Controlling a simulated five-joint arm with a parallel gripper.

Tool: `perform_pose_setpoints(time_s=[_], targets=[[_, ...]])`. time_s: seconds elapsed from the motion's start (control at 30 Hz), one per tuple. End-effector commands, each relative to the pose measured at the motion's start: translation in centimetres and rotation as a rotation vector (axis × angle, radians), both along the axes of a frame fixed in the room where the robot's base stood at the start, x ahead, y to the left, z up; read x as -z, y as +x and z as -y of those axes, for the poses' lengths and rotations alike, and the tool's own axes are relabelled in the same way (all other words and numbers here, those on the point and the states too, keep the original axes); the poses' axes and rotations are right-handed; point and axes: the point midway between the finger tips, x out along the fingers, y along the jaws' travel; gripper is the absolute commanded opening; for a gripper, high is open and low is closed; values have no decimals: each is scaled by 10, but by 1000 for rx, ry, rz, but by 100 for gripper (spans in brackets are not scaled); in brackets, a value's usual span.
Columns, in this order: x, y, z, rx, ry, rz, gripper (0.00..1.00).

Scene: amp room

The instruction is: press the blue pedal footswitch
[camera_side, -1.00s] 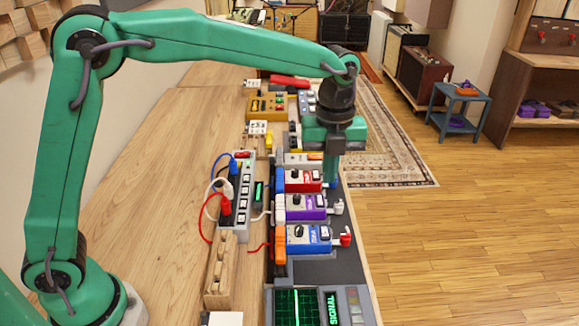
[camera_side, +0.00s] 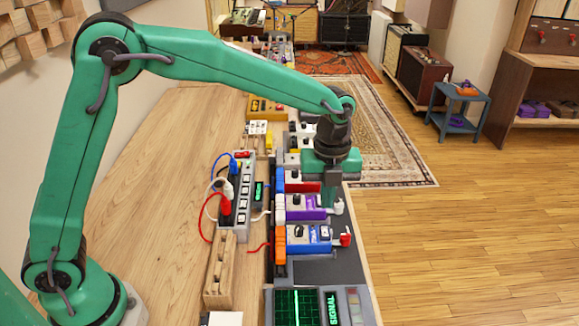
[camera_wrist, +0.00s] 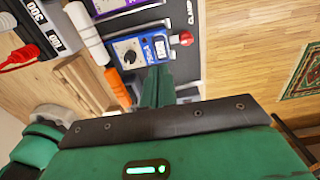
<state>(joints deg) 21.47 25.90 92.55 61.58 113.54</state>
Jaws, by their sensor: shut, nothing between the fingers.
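The blue pedal (camera_side: 303,239) is nearest the camera in a row of pedals, with a red plug on its right end. Its footswitch (camera_side: 324,234) is on the right part of its top. My gripper (camera_side: 328,206) is shut and empty, pointing down by the right end of the purple pedal (camera_side: 300,208), just beyond the blue one. In the wrist view the blue pedal (camera_wrist: 132,50) lies ahead of my shut fingers (camera_wrist: 158,70), its knob and red plug visible. The fingers overlap its lower edge there; I cannot tell how high they are above it.
A red pedal (camera_side: 300,187) and several others stand farther back in the row. A power strip (camera_side: 236,190) with coloured plugs and a wooden block (camera_side: 222,272) lie left of the row. A box with a green screen (camera_side: 298,308) sits in front. The wooden floor is at the right.

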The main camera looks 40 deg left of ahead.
Motion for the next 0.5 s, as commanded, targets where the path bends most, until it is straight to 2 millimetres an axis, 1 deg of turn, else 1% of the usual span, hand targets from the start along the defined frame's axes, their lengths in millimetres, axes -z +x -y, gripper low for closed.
perform_pose_setpoints(time_s=[0.03,0.2,0.4,0.5], targets=[[9,-1,0,0,1,-3,0],[35,-1,0,0,1,-3,0],[59,-1,0,0,1,-2,0],[67,-1,0,0,0,-1,0]])
